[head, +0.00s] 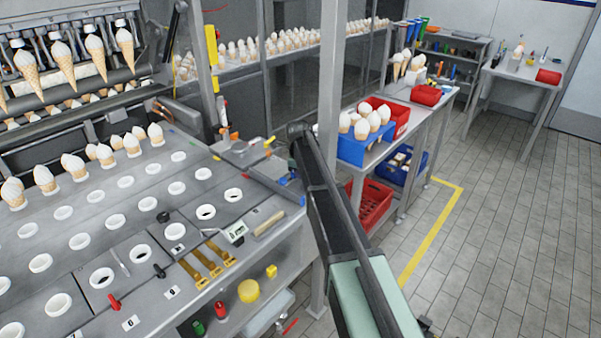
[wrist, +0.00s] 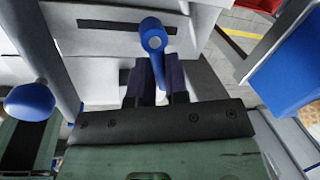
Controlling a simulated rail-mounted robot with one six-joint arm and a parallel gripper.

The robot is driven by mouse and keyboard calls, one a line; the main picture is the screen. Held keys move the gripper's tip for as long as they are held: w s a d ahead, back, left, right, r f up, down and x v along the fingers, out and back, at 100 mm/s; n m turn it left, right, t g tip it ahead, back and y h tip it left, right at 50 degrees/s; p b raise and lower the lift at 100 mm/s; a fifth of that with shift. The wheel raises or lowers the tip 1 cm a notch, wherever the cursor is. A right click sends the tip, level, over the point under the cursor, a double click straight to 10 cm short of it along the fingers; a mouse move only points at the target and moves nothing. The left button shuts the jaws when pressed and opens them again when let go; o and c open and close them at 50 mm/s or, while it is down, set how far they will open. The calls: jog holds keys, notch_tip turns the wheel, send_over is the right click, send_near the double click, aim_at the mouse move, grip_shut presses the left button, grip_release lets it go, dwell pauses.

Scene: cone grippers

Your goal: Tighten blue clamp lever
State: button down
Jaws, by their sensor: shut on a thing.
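The blue clamp lever (wrist: 153,36) shows in the wrist view, with its round hub at the top and its handle running down between my fingers. My gripper (wrist: 161,72) is shut on that handle, with one dark finger on each side. The lever sits in front of a grey plate with a dark slot (wrist: 105,25). In the head view, small blue parts (head: 292,179) show at the right end of the machine beside my arm. I cannot tell there which one is the lever, and my gripper cannot be made out.
A blue ball knob (wrist: 30,101) stands left of my gripper in the wrist view, and a blue bin (wrist: 290,70) is at the right. In the head view, a blue cone holder (head: 350,150) and red bins (head: 372,205) stand right of my arm. The tiled floor (head: 500,200) is clear.

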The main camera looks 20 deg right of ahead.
jog(key=shift+w+d+n, duration=0.15)
jog(key=shift+n, duration=0.6)
jog(key=shift+w+d+n, duration=0.1)
jog(key=shift+w+n, duration=0.05)
jog(key=shift+n, duration=0.6)
jog(key=c, duration=1.1)
grip_release()
jog(key=r+p, duration=0.3)
jog(key=s+r+p, duration=0.1)
jog(key=r+p, duration=0.3)
jog(key=s+r+p, duration=0.1)
jog(key=r+p, duration=0.2)
jog(key=shift+a+r+p, duration=0.3)
jog(key=shift+a, duration=0.05)
